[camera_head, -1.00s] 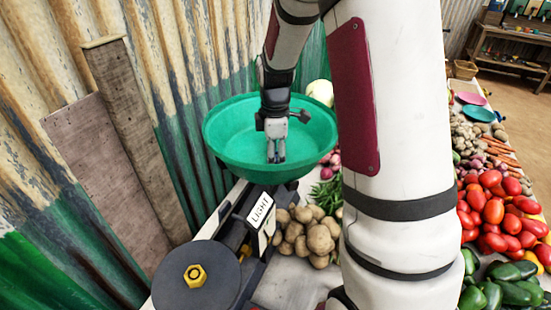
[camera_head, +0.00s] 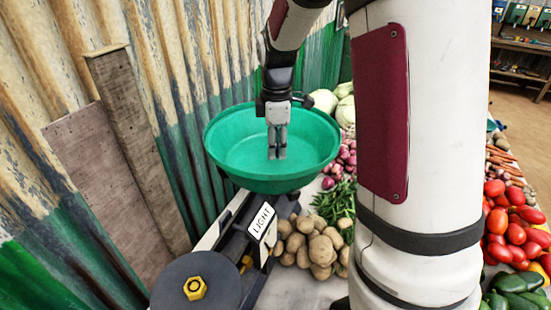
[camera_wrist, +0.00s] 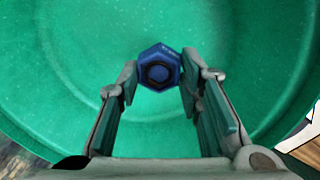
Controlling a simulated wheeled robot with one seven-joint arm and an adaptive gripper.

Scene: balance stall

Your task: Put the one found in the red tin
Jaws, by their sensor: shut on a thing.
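My gripper (camera_head: 278,155) points down into the green bowl-shaped pan (camera_head: 225,140) of a balance. In the wrist view its fingertips (camera_wrist: 158,82) are closed on a blue six-sided weight (camera_wrist: 158,68), seen from above with a round dark mark in its middle. The green pan (camera_wrist: 60,60) fills the view behind it. The weight is not clear between the fingers in the head view. A yellow six-sided weight (camera_head: 195,288) sits on the dark round plate (camera_head: 170,290) at the balance's near end. No red tin shows.
A "LIGHT" label (camera_head: 262,220) stands on the balance beam. Potatoes (camera_head: 310,245), onions (camera_head: 347,155) and cabbages (camera_head: 323,100) lie right of it; tomatoes (camera_head: 510,220) lie farther right. Boards (camera_head: 130,120) lean on the corrugated wall at left. My arm hides the middle right.

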